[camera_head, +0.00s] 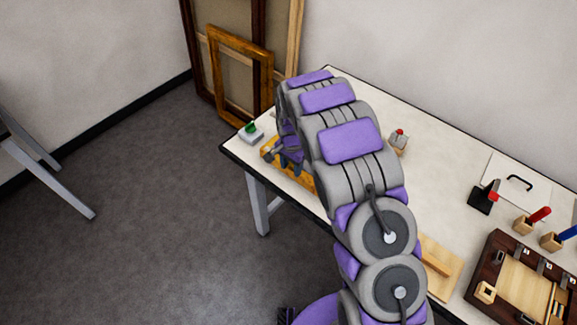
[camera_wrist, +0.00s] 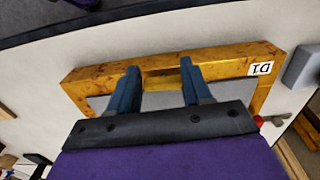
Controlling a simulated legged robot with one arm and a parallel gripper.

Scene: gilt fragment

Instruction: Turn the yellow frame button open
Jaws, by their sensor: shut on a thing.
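The gilt frame (camera_wrist: 90,75) lies flat on the table, with a white label (camera_wrist: 261,69) at its right corner in the wrist view. In the head view the frame (camera_head: 303,180) is near the table's left end, mostly hidden by my arm. My gripper (camera_wrist: 160,78) reaches over the frame's far rail, one dark finger on each side of a short yellow piece. I take this piece to be the yellow frame button (camera_wrist: 162,83); its outline is hard to tell from the gilt rail. A grey panel (camera_wrist: 230,92) shows inside the frame.
A grey box with a green top (camera_head: 251,131) stands beside the frame at the table corner. A small grey device with a red top (camera_head: 398,140) is behind my arm. A dark wooden tray (camera_head: 480,272) and a red-handled tool (camera_head: 539,214) are at the right.

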